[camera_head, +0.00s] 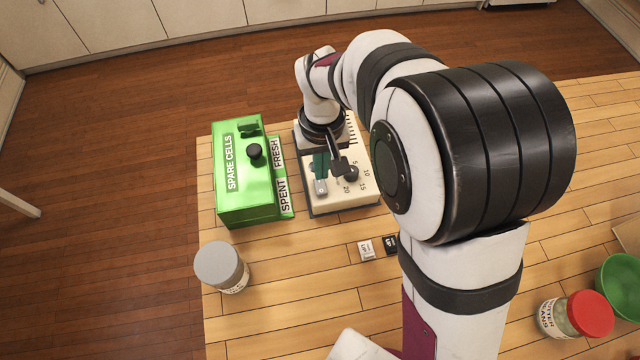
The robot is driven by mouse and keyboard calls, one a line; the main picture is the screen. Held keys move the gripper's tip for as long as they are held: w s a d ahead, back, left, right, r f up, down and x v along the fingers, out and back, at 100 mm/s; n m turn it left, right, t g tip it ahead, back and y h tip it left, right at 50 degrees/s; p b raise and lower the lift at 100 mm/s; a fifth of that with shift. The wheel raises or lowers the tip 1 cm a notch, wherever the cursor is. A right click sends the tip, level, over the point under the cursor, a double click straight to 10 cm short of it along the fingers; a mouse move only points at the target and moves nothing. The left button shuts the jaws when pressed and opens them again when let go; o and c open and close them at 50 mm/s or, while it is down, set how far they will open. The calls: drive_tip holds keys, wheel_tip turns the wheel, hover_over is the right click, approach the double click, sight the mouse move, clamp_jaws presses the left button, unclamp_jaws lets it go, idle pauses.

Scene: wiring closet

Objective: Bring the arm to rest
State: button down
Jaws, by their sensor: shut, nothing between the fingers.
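My white and dark arm reaches from the lower right over the wooden table (285,335) toward a cream box. My gripper (341,166) is shut and empty, pointing down above the cream box (342,201). The box has a black knob (351,175), a scale marked 5, 10, 15 and 20, and a teal and grey part (320,172) at its left. My gripper hides part of the box's middle and back. I cannot tell whether the fingertips touch the box.
A grey-lidded jar (220,265) is at the front left. Small white (366,250) and black (391,244) blocks lie in front. A red-lidded jar (588,314) and green bowl (622,285) stand right.

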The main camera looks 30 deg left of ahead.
drive_tip(key=shift+r, duration=0.7)
drive_tip(key=s+d+r+m, duration=0.2)
drive_tip(key=d+r+m, duration=0.1)
drive_tip(key=d, duration=0.4)
drive_tip(key=s+d+r+m+y, duration=0.1)
drive_tip(key=s+d+r+m, duration=0.15)
drive_tip(key=d, duration=0.45)
drive_tip(key=s+d+r+m, duration=0.1)
drive_tip(key=d+r+m, duration=0.25)
drive_tip(key=d, duration=0.35)
drive_tip(key=s+d+m, duration=0.5)
drive_tip(key=s, duration=0.3)
drive_tip(key=shift+s+f+m+y, duration=0.2)
drive_tip(key=shift+f+m+y, duration=0.1)
drive_tip(key=shift+f+y, duration=0.1)
